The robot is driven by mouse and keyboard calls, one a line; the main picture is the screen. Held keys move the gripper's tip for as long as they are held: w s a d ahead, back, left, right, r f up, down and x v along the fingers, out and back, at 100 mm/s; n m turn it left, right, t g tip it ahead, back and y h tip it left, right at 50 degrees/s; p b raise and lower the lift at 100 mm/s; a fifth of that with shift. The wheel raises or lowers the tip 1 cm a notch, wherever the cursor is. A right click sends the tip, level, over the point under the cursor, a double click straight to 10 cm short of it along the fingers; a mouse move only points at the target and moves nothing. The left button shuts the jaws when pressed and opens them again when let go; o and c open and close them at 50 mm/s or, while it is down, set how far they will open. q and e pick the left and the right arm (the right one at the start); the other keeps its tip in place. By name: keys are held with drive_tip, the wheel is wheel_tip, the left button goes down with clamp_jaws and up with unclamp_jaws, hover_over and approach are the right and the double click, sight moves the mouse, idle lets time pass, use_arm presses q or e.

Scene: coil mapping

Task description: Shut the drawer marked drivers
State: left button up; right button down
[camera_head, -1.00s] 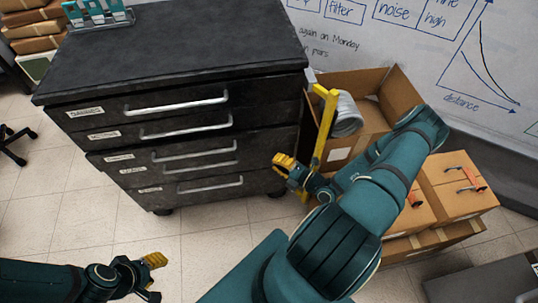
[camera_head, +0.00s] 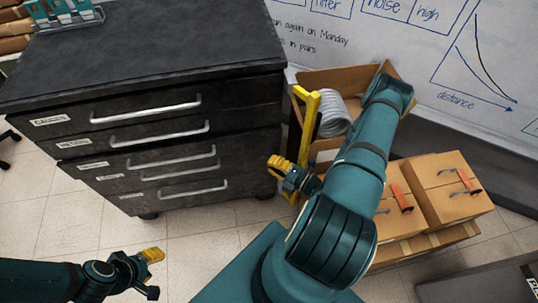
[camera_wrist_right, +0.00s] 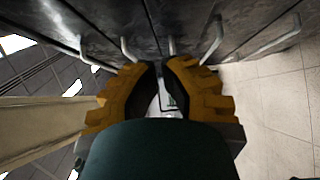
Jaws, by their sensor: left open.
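A dark cabinet (camera_head: 120,62) with several drawers stands at left in the head view. Each drawer has a bar handle and a small white label; the lettering is too blurred to read surely. The third drawer from the top (camera_head: 130,160) seems to stand out slightly from those above. My right gripper (camera_head: 280,170) is right of the cabinet front, apart from the handles. In the right wrist view its yellow fingers (camera_wrist_right: 162,72) point toward the drawer fronts, with nothing clearly held. My left gripper (camera_head: 150,274) is open and empty, low over the floor.
A yellow upright frame (camera_head: 308,130) and an open cardboard box (camera_head: 345,78) with a grey coil (camera_head: 333,115) stand right of the cabinet. Closed boxes (camera_head: 445,190) with orange-and-grey handles lie farther right. Floor before the cabinet is clear.

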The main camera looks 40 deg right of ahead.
sight(249, 136)
drive_tip(key=shift+w+d+b, duration=0.2)
drive_tip(key=shift+w+b, duration=0.25)
drive_tip(key=shift+w, duration=2.45)
drive_tip(key=shift+w+d+b, duration=0.15)
drive_tip(key=shift+w+b, duration=0.3)
drive_tip(key=shift+w, duration=2.45)
use_arm(q)
drive_tip(key=shift+w+f, duration=0.2)
drive_tip(key=shift+f, duration=0.75)
use_arm(e)
drive_tip(key=shift+w+d+r, duration=0.1)
drive_tip(key=shift+w+d, duration=0.2)
drive_tip(key=shift+w, duration=0.15)
drive_tip(key=shift+w+d, duration=0.35)
drive_tip(key=shift+w, duration=0.15)
use_arm(q)
drive_tip(key=shift+w+d+r, duration=0.15)
drive_tip(key=shift+w+d, duration=0.1)
drive_tip(key=shift+w, duration=0.1)
